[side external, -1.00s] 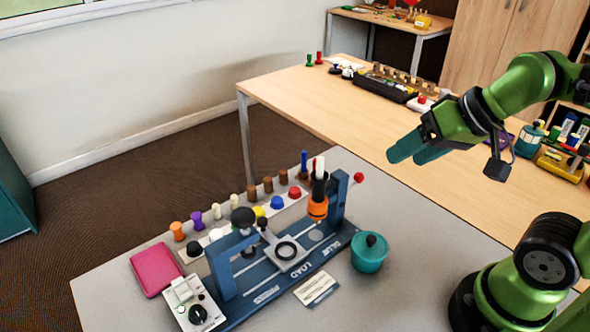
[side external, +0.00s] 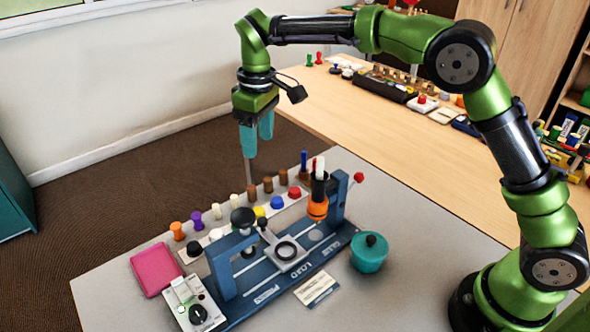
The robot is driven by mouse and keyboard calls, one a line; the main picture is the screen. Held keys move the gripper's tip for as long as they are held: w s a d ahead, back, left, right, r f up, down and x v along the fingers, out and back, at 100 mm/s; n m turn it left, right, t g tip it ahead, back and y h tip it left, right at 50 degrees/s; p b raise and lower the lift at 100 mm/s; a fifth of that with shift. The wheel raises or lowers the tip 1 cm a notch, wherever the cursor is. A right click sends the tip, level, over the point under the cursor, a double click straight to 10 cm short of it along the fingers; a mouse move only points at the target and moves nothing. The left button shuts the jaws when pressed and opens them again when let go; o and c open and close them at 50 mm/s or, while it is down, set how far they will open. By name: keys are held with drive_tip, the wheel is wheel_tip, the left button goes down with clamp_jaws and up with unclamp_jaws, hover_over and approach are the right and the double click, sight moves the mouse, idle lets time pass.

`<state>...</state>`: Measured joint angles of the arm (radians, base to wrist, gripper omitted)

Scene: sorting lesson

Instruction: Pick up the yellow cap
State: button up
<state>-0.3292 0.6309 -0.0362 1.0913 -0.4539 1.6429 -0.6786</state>
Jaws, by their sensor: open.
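The yellow cap (side external: 259,211) is small and sits in the row of coloured caps on the pale strip behind the blue press. My gripper (side external: 256,150) has two teal fingers pointing down, open and empty. It hangs in the air well above the row of pegs and caps, over the table's back edge in the picture.
The blue press frame (side external: 222,270) with its black knob (side external: 243,217) stands just in front of the caps. Upright pegs, including a brown peg (side external: 268,184), line the back. A red cap (side external: 295,192), pink case (side external: 156,269) and teal pot (side external: 369,253) are nearby.

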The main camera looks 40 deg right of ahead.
wheel_tip(320, 180, down, 3)
drive_tip(key=w+a, duration=0.1)
drive_tip(key=a, duration=0.1)
hover_over(258, 210)
drive_tip(key=shift+n, duration=0.4)
drive_tip(key=f, duration=1)
drive_tip(key=shift+w+a+f, duration=0.1)
drive_tip(key=shift+a+f, duration=0.2)
drive_tip(key=shift+f, duration=0.1)
drive_tip(key=shift+d+f, duration=0.15)
drive_tip(key=shift+f, duration=1.3)
drive_tip(key=shift+d+f, duration=0.15)
drive_tip(key=shift+f, duration=1.25)
clamp_jaws()
